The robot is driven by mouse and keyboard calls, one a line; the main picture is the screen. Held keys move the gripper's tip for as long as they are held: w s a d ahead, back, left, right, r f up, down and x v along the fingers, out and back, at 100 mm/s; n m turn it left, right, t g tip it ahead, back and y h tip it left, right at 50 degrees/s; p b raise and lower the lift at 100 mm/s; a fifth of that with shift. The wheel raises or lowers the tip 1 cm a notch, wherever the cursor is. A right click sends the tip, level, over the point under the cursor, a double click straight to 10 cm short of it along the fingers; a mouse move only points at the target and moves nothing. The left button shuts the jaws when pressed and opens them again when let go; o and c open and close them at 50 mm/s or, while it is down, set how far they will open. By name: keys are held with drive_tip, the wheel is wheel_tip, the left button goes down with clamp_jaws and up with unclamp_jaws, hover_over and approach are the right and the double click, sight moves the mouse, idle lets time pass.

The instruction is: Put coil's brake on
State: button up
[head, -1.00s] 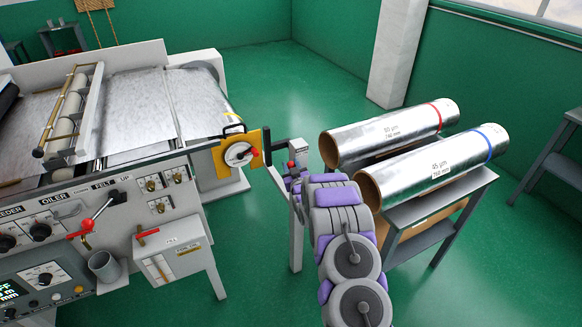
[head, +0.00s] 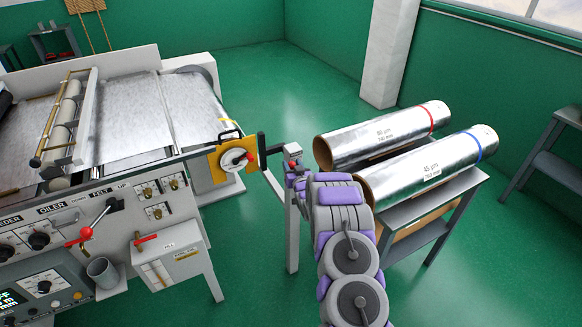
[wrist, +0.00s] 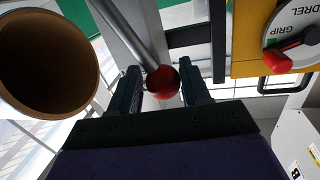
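A grey lever with a red ball knob (wrist: 162,82) shows in the wrist view, its rod running up and left from the knob. I take it to be the brake lever, but no label on it shows. My gripper (wrist: 163,88) is open, with one dark finger on each side of the knob and the knob close to both.
A yellow plate (head: 223,162) with a red-handled mandrel grip dial (head: 236,158) stands left of the post. Two foil rolls (head: 385,137) lie on a grey stand (head: 402,212) to the right. The wrist view shows a cardboard core (wrist: 50,62) close at left.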

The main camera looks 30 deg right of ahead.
drive_tip(key=shift+o, duration=1.2)
drive_tip(key=s+a+p, duration=0.2)
drive_tip(key=s, duration=1.5)
drive_tip(key=shift+a+r, duration=0.25)
drive_tip(key=shift+r, duration=0.1)
drive_tip(key=shift+c, duration=0.4)
